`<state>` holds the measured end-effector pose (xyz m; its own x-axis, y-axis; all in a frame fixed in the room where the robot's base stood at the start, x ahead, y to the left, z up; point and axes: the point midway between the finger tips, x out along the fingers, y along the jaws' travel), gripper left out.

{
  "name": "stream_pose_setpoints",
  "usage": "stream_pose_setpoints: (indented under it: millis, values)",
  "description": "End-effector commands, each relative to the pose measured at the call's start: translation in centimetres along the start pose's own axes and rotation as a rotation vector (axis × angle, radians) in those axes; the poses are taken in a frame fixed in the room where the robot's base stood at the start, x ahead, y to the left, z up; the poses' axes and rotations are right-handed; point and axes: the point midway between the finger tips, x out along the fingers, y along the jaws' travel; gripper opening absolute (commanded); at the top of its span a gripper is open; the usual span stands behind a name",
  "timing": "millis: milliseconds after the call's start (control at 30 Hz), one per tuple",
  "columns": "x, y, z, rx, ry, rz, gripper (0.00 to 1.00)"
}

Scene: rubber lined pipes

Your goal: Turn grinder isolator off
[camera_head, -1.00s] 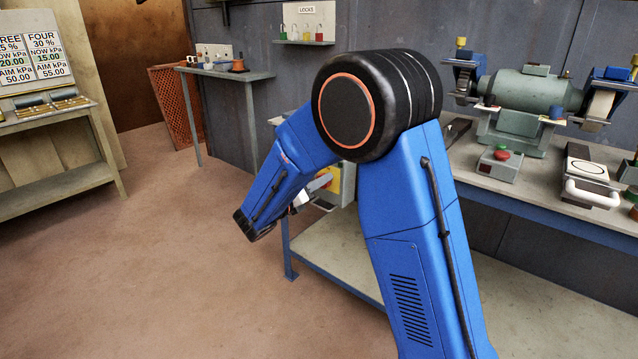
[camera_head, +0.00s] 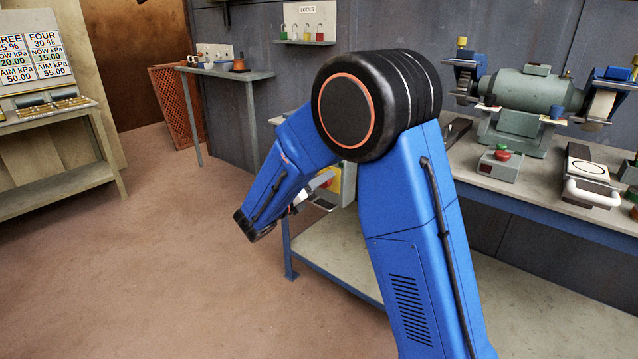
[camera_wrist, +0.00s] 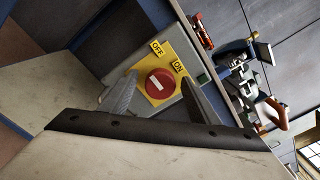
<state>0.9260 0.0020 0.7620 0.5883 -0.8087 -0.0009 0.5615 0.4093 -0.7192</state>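The grinder isolator is a grey box with a yellow plate (camera_wrist: 142,91) and a round red knob (camera_wrist: 159,84) with a pale bar. OFF and ON labels sit along the plate's upper edge in the wrist view. My gripper (camera_wrist: 158,86) is open, with one finger on each side of the knob. I cannot tell whether the fingers touch it. In the head view, the isolator (camera_head: 348,184) shows at the left end of the bench, partly hidden by my arm. My gripper (camera_head: 322,187) is beside it; its fingertips are hard to make out.
The blue-framed bench (camera_head: 340,258) carries a green bench grinder (camera_head: 528,92), a control box with red and green buttons (camera_head: 499,164) and a white-handled item (camera_head: 592,193). A lock board (camera_head: 308,22) hangs behind. The floor to the left is clear.

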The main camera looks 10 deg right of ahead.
Motion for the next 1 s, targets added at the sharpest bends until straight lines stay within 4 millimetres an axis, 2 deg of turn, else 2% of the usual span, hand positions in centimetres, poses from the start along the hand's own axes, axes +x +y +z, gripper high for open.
stream_pose_setpoints:
  millis: [367, 567, 1000]
  values:
    - [-0.6, 0.0, 0.1, 0.002, -0.001, 0.000, 0.55]
    - [-3.5, 0.0, 0.1, 0.001, -0.004, 0.002, 0.55]
    - [-11.6, 0.0, 0.1, 0.001, -0.002, 0.002, 0.55]
